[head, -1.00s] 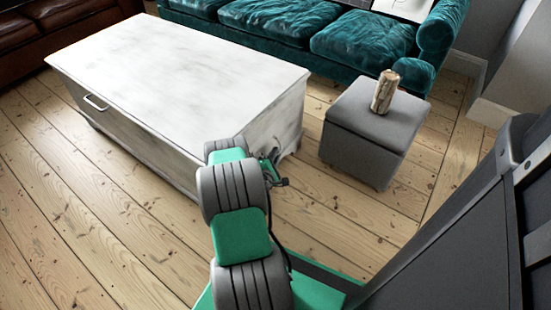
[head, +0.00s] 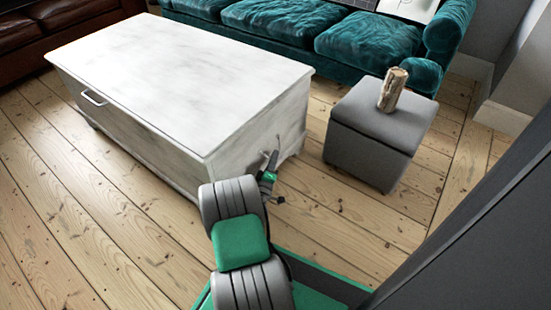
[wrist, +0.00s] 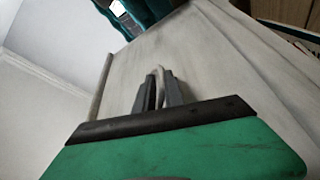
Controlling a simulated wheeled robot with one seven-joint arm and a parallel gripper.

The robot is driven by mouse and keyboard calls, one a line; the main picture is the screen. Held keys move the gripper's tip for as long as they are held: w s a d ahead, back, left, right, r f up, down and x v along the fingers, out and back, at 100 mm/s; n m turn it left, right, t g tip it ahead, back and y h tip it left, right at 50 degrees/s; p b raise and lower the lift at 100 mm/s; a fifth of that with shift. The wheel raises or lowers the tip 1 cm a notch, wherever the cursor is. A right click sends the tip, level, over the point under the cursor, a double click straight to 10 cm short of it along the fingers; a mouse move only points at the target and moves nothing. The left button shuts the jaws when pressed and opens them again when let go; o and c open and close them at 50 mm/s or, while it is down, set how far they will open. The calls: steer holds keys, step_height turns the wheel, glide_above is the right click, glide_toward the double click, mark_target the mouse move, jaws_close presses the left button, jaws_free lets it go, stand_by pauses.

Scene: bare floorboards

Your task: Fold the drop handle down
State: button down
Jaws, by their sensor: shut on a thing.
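The white chest (head: 180,70) has a pale bar handle (head: 95,98) on its long side. My gripper (head: 273,160) is low against the chest's near right end panel, partly hidden behind my own arm. In the wrist view, my gripper (wrist: 159,90) has its two dark fingers closed around a thin pale drop handle (wrist: 161,78). The handle stands out between the fingers in front of the chest's pale end panel (wrist: 215,60). How far it is tilted is hard to tell, and its lower part is hidden by the fingers.
A grey ottoman (head: 375,140) stands right of the chest with a wood-like cylinder (head: 393,90) on it. A teal sofa (head: 300,30) is behind, and a brown leather sofa (head: 50,25) is at the far left. Bare floorboards (head: 340,210) lie between chest and ottoman.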

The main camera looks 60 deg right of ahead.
steer(key=shift+w+m, duration=0.3)
steer(key=shift+m, duration=0.1)
steer(key=c, duration=1.5)
jaws_free()
steer(key=shift+c, duration=0.2)
